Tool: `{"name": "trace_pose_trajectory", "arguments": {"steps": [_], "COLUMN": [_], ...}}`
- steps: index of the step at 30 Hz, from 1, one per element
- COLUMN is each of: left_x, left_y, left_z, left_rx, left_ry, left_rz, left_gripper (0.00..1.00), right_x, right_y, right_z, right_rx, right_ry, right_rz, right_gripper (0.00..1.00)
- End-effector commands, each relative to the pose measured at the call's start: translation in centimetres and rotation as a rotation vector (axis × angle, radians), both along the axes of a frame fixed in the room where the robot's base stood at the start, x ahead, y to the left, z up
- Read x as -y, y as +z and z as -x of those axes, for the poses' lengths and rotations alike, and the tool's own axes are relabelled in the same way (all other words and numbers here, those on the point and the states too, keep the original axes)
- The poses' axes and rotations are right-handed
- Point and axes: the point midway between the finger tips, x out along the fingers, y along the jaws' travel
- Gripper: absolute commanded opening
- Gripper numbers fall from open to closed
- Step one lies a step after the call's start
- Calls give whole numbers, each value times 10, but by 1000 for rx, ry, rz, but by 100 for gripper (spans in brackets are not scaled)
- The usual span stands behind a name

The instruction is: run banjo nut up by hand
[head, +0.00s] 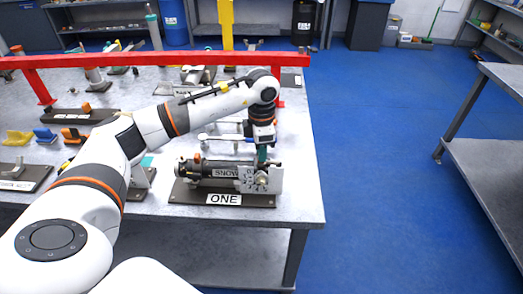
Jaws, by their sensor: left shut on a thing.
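A dark cylindrical damper (218,170) lies on its side in a fixture on a dark base plate (190,193) with a white "ONE" label. A grey bracket plate (276,180) stands at its right end, with a small brass-coloured round part (261,181) at its front. My left gripper (262,160) reaches down from above to this right end, its fingers pointing down. It is shut on a small part there, which looks like the banjo nut; the fingers mostly hide it and its thread. My right gripper is out of view.
The grey bench (300,206) ends just right of the fixture. A red rail (150,59) runs across behind my arm. Coloured blocks (45,135) and other fixtures sit on the left. Blue floor (380,150) lies open to the right, before another bench (500,160).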

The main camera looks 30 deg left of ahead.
Motion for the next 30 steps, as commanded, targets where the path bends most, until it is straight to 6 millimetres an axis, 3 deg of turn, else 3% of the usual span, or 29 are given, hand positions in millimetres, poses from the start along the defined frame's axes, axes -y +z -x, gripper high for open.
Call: {"name": "trace_pose_trajectory", "arguments": {"steps": [9,22,30], "left_x": [0,0,0], "left_y": [-2,-1,-1], "left_z": [0,-1,-1], "left_rx": [1,3,5], "left_ry": [-395,-476,-847], "left_rz": [-1,-1,-2], "left_gripper": [0,0,0], "right_x": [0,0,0], "right_y": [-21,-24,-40], "right_z": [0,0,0], "right_rx": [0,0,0], "right_ry": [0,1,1], "right_rz": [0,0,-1], "right_gripper": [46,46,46]}}
